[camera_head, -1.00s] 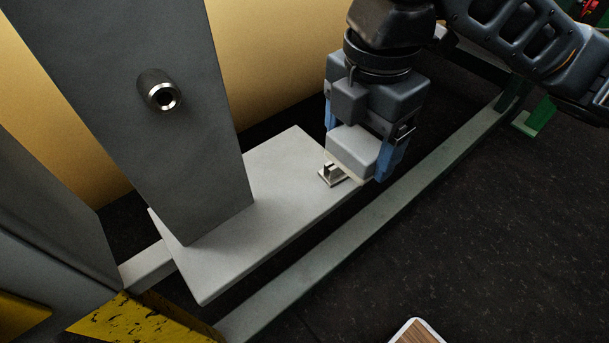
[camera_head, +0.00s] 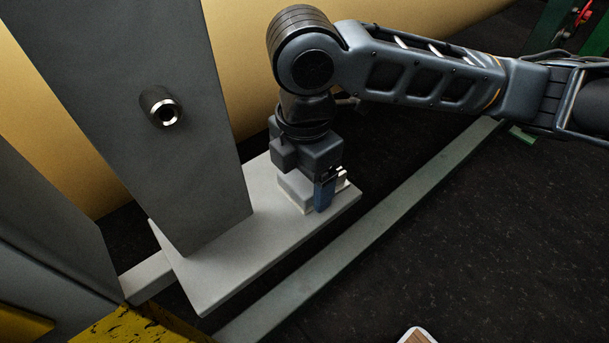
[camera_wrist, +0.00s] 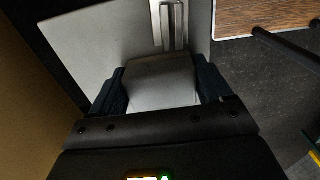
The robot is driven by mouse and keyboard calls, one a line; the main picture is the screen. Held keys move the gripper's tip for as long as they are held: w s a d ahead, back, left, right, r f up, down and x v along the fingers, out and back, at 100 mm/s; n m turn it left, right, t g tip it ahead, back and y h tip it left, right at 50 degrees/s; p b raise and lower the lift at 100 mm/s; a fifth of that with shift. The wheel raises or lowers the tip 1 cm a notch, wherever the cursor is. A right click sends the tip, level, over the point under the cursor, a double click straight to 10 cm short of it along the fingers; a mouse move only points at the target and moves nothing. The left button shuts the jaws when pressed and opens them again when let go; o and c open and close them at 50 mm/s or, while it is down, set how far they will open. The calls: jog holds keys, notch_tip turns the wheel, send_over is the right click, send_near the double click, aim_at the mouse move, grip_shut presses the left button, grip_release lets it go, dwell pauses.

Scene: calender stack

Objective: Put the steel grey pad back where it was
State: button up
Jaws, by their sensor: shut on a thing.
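The steel grey pad (camera_head: 296,191) is a small light grey block with a pale lower edge. My gripper (camera_head: 309,199) is shut on it from above, with a blue finger showing on its right side. The pad is low over the grey base plate (camera_head: 240,250), near its right end; I cannot tell whether it touches. In the wrist view the pad (camera_wrist: 160,80) lies between the two dark fingers (camera_wrist: 161,90). A small metal bracket (camera_head: 342,178) shows just right of the gripper; the plate fitting (camera_wrist: 170,22) in the wrist view is a slotted metal piece.
A grey upright post (camera_head: 130,110) with a round steel pin (camera_head: 162,108) stands left of the gripper. A large tan roll (camera_head: 245,75) is behind. A green-grey floor rail (camera_head: 370,235) runs in front. A wooden-topped board (camera_head: 416,336) shows at the bottom edge.

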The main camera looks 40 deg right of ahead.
jog(key=shift+f, duration=0.1)
jog(key=o, duration=0.6)
jog(key=shift+c, duration=0.2)
jog(key=o, duration=0.4)
notch_tip(320, 180, up, 12)
jog(key=shift+r+p, duration=0.15)
jog(key=shift+p, duration=0.4)
